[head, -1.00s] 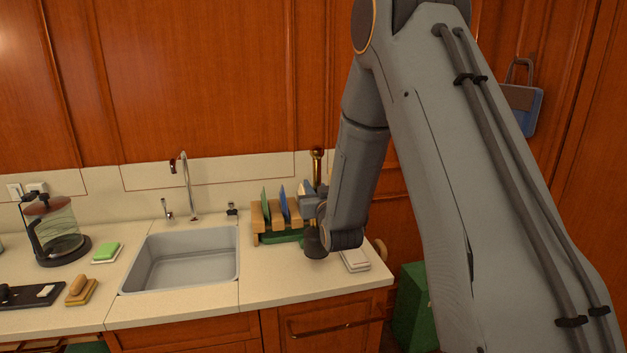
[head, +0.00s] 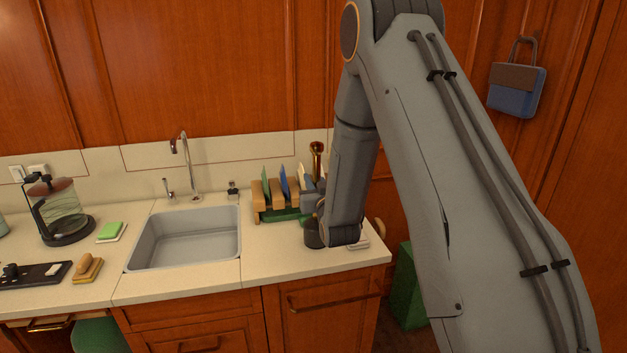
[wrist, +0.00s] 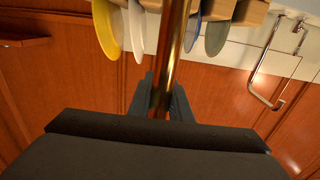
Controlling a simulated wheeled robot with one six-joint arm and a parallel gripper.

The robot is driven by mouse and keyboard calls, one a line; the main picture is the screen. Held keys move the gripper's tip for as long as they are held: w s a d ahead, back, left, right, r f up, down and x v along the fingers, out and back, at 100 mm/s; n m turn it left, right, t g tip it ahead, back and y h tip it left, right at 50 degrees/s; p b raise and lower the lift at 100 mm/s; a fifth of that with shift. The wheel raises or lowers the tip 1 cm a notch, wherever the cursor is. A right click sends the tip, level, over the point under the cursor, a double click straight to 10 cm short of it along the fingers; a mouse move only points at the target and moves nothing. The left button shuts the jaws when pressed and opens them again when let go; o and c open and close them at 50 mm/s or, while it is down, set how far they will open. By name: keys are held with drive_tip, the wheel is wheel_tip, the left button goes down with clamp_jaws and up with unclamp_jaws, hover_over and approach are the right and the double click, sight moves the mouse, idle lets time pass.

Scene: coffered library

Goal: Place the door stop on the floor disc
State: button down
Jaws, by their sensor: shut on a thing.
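My gripper (wrist: 162,98) is shut on a shiny brass rod (wrist: 176,45), which runs up between the fingers in the wrist view. In the head view the flared top of a brass piece (head: 317,149) shows behind my arm, at the right end of the counter. It looks like the same piece, likely the door stop, and its lower part is hidden. My gripper also shows partly in the head view (head: 309,191), largely covered by my wrist. The floor disc is not in view.
A wooden rack with plates (head: 259,203) stands close beside my gripper. The sink (head: 185,238) and tap (head: 187,165) are to its left. A pale box (head: 358,244) lies near the counter's right end. A green bin (head: 408,290) stands on the floor, right of the counter.

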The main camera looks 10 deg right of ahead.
drive_tip(key=c, duration=1.6)
unclamp_jaws()
drive_tip(key=shift+r, duration=0.1)
